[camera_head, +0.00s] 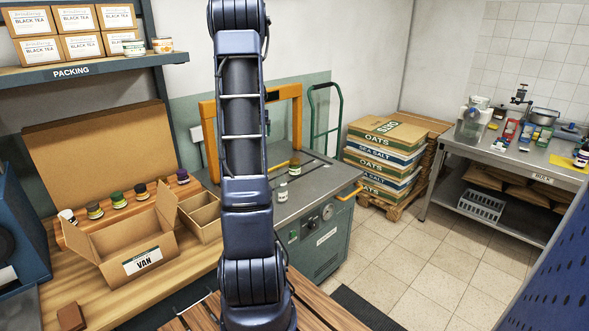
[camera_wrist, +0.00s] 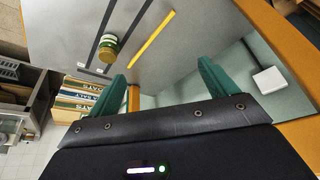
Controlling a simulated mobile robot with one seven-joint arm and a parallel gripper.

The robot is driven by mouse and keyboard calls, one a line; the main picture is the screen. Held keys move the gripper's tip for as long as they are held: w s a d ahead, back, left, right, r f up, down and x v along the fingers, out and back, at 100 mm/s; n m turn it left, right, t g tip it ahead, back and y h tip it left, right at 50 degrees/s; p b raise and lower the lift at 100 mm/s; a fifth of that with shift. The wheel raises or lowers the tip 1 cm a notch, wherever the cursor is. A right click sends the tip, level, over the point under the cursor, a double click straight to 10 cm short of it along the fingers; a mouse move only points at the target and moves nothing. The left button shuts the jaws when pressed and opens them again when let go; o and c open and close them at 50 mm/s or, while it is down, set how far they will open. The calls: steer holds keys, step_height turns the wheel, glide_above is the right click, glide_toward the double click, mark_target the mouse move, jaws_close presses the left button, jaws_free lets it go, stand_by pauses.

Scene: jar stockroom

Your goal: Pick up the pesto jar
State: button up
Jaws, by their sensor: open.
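My gripper (camera_wrist: 162,72) is open and empty, its two green fingers apart in the wrist view. In the head view my arm hides it. A small jar with a gold top and a green and white side (camera_wrist: 108,48) stands on the grey surface, beyond and left of the fingers. A green jar (camera_head: 118,200) stands among several jars on the wooden bench. No label reads clearly as pesto, so I cannot tell which jar it is.
An orange frame (camera_head: 297,100) rises over the grey machine (camera_head: 320,190). Stacked sacks (camera_head: 385,155) and a metal BULK table (camera_head: 500,155) stand right. Tiled floor between is clear.

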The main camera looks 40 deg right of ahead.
steer(key=d+f+m, duration=0.1)
steer(key=d+f, duration=0.6)
steer(key=d, duration=0.4)
steer(key=m, duration=0.2)
glide_above(294, 160)
steer(key=s+a, duration=0.2)
steer(key=shift+g+h, duration=0.3)
steer(key=shift+g, duration=0.1)
step_height(294, 160, down, 9)
steer(key=shift+d+r, duration=0.1)
steer(key=x, duration=0.5)
steer(key=shift+w, duration=0.1)
steer(key=shift+s+a+x, duration=0.1)
steer(key=shift+x, duration=1.3)
steer(key=shift+s+a+x, duration=0.1)
steer(key=shift+x, duration=1.25)
steer(key=c, duration=1.3)
